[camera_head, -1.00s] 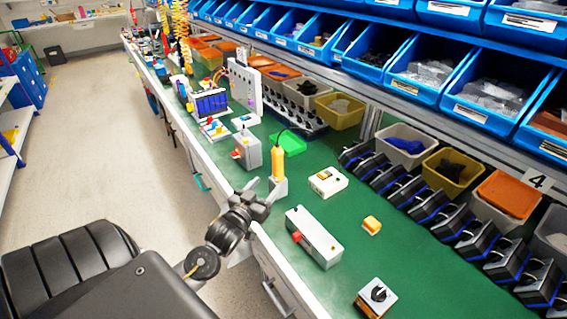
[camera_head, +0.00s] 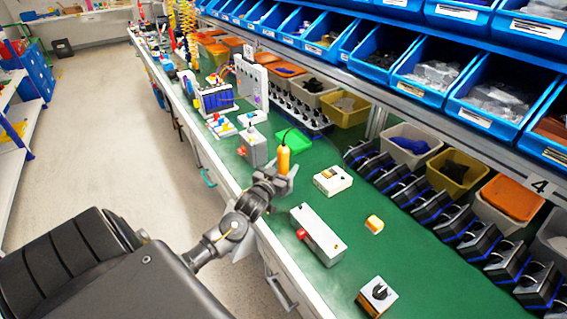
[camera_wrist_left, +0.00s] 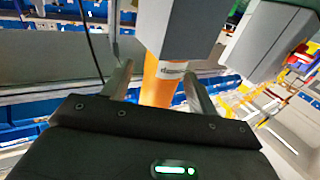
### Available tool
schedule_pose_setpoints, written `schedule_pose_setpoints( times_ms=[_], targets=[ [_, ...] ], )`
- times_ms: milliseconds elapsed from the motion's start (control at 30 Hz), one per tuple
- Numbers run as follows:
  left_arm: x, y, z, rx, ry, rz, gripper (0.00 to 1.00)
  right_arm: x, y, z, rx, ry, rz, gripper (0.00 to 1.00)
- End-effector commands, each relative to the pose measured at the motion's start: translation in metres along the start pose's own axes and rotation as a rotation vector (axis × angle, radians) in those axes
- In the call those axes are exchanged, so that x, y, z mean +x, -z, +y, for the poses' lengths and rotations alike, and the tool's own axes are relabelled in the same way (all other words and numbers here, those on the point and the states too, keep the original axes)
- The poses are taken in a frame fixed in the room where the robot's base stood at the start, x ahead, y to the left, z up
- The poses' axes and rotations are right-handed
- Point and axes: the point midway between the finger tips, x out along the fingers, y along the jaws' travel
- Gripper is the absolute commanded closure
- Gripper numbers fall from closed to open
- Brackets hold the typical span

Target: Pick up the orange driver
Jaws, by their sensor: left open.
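The orange driver (camera_head: 283,160) stands upright on the green worktop, with a cable at its top in the head view. My left gripper (camera_head: 281,176) is beside its lower part and hides its base. In the left wrist view, the driver's orange body (camera_wrist_left: 160,88) shows between the two fingers of my left gripper (camera_wrist_left: 158,82), with a gap beside it. The fingers are apart and not closed on it. A grey block-shaped holder (camera_wrist_left: 180,28) is at the end of the orange body in that view. My right gripper is not in view.
A white box (camera_head: 332,180) and a long grey box with a red button (camera_head: 318,236) are to the right. A green tray (camera_head: 293,139) is behind. Open worktop lies between them.

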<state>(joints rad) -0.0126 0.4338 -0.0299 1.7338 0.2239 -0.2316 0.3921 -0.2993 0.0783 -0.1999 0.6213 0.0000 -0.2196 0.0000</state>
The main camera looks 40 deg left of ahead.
Motion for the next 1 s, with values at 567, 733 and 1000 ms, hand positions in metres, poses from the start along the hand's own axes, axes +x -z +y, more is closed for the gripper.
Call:
schedule_pose_setpoints(
  times_ms=[567, 733, 1000],
  targets=[
    [0.0016, -0.0006, 0.0, 0.0, 0.0, -0.001, 0.83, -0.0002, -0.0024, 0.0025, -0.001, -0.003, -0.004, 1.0],
    [0.0018, 0.001, -0.0003, 0.0, 0.001, 0.003, 1.0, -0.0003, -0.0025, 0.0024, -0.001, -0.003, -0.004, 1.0],
    [0.0021, 0.0061, -0.0005, 0.0, 0.001, 0.004, 1.0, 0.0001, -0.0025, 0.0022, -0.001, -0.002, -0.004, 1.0]
  ],
)
